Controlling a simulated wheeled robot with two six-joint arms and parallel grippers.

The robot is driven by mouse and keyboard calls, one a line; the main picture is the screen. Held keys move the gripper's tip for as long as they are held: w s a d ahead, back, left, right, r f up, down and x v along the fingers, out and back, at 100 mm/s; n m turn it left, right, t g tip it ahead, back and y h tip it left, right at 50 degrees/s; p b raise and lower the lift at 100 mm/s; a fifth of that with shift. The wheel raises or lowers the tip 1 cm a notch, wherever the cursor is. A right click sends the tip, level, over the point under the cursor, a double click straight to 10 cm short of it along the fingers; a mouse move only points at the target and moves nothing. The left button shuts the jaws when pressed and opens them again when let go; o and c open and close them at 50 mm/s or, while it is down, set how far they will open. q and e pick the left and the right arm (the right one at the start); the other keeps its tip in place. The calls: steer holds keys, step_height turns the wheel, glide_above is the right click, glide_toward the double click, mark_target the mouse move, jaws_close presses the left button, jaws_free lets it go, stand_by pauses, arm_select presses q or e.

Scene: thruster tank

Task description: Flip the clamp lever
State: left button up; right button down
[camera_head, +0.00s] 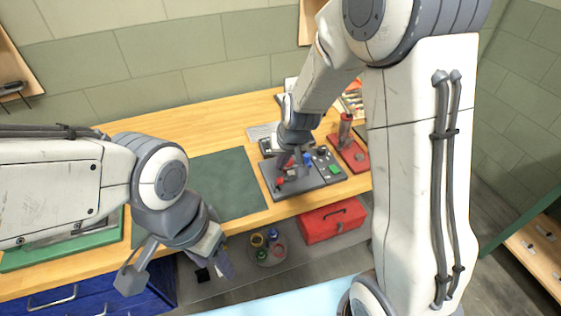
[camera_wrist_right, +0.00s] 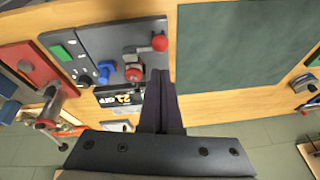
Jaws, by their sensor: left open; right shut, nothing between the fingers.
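A dark grey panel (camera_head: 315,183) lies at the table's front edge and shows in the wrist view (camera_wrist_right: 110,38). On it is a lever with a red ball knob (camera_wrist_right: 159,43), which stands out toward the panel's right edge; the knob also shows in the head view (camera_head: 279,181). I cannot tell whether this is the clamp lever. My right gripper (camera_wrist_right: 160,76) is shut and empty, its fingertips just below the knob in the wrist view, apparently apart from it. My left gripper (camera_head: 178,268) is open and empty in front of the table, away from the panel.
The panel also bears a blue knob (camera_wrist_right: 106,69), a red part (camera_wrist_right: 134,73) and a green button (camera_wrist_right: 61,52). A red base (camera_head: 351,155) with an upright cylinder stands beside it. A green mat (camera_head: 225,182) is clear. A red toolbox (camera_head: 331,221) sits below the table.

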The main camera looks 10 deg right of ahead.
step_height(320, 180, up, 5)
steer(key=w+p, duration=0.1)
steer(key=p, duration=0.3)
steer(key=s+d+r+b, duration=0.2)
steer(key=s+r, duration=0.2)
steer(key=s, duration=0.4)
steer(key=shift+b, duration=0.35)
